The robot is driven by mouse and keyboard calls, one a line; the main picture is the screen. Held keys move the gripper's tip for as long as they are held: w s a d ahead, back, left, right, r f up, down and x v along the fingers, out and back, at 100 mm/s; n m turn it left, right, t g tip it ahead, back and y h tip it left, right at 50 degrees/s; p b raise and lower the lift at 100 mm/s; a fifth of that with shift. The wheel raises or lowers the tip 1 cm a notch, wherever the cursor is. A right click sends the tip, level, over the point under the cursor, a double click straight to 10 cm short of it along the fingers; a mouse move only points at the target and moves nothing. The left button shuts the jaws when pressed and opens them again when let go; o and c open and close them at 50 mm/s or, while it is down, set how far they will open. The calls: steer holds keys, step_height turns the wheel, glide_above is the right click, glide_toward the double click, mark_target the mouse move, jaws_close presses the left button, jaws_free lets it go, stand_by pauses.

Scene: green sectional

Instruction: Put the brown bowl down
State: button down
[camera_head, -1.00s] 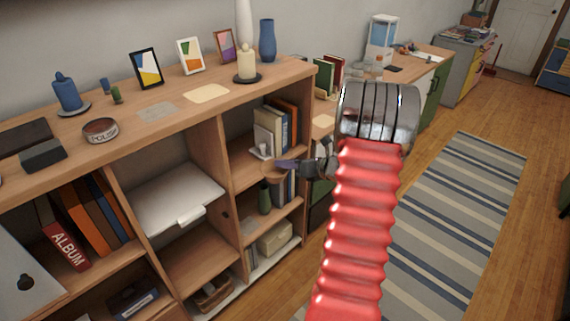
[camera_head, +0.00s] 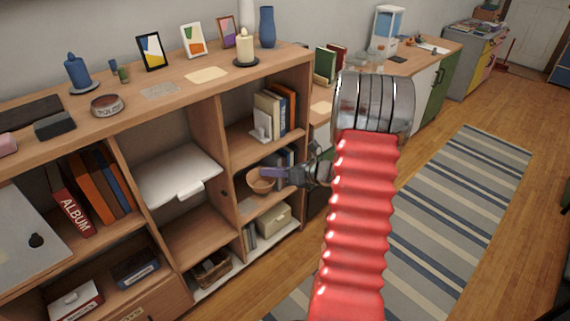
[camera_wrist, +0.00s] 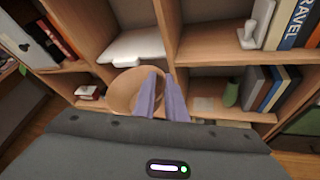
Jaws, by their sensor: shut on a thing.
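The brown bowl (camera_head: 259,182) is in front of the middle right compartment of the wooden shelf unit, tilted. My gripper (camera_head: 268,174) is shut on its right rim. In the wrist view the bowl (camera_wrist: 126,92) is left of the purple fingers (camera_wrist: 162,98), with its inside partly showing. I see no clear contact between the bowl and a shelf board. The compartment's board (camera_wrist: 205,115) is to the right of the fingers in the wrist view.
A green vase (camera_wrist: 231,94) and several books (camera_wrist: 262,88) stand in that compartment; a grey flat piece (camera_wrist: 203,104) lies left of the vase. An upright divider (camera_head: 213,150) stands left of the bowl. The cabinet top holds frames and candles.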

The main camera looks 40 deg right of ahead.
steer(key=a+f+n+g+y, duration=0.2)
steer(key=a+n+y, duration=0.1)
steer(key=a, duration=1.2)
steer(key=a+f+n+g+y, duration=0.2)
steer(key=a+f+n+y, duration=0.1)
steer(key=a, duration=1.3)
steer(key=shift+s+f+n+g, duration=0.15)
steer(key=shift+n+g, duration=0.15)
steer(key=shift+g, duration=0.1)
steer(key=shift+a, duration=0.1)
